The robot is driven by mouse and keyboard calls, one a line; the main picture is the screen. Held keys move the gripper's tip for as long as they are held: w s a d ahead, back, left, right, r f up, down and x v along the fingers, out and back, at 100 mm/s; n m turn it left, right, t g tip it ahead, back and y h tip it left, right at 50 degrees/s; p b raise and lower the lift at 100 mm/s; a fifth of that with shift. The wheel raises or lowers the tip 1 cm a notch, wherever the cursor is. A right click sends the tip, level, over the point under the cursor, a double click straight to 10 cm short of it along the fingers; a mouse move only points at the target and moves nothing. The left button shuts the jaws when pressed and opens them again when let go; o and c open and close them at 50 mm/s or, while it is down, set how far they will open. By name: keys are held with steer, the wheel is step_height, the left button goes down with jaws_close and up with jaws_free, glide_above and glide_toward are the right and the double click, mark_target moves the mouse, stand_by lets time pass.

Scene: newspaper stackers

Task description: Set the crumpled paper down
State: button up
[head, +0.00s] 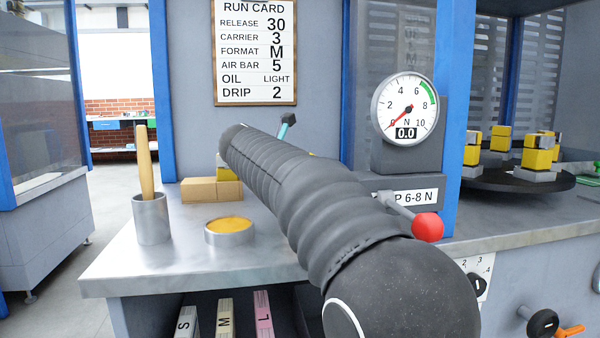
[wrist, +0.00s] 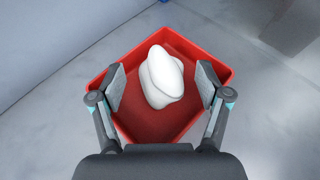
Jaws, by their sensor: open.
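The crumpled paper (wrist: 162,78) is a white, rounded lump in the wrist view. It appears over the floor of a red bin (wrist: 222,70); whether it rests on that floor is hard to tell from above. My gripper (wrist: 161,84) is open, with one finger on each side of the paper and a visible gap to both pads. The paper and the bin do not show in the head view, where my arm covers the middle of the picture.
In the head view a metal counter (head: 110,266) carries a cup with a wooden handle (head: 151,220), a round tin of yellow stuff (head: 230,231) and cardboard-coloured blocks (head: 199,190). A dial gauge (head: 407,107) and a red-knobbed lever (head: 428,226) stand at right. Grey floor surrounds the bin.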

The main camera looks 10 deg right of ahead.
steer(key=shift+r, duration=0.2)
steer(key=v, duration=1.1)
steer(key=shift+w+p, duration=0.1)
steer(key=shift+p, duration=0.3)
steer(key=shift+s+a+r, duration=0.15)
steer(key=shift+s+a, duration=0.2)
steer(key=shift+s, duration=0.05)
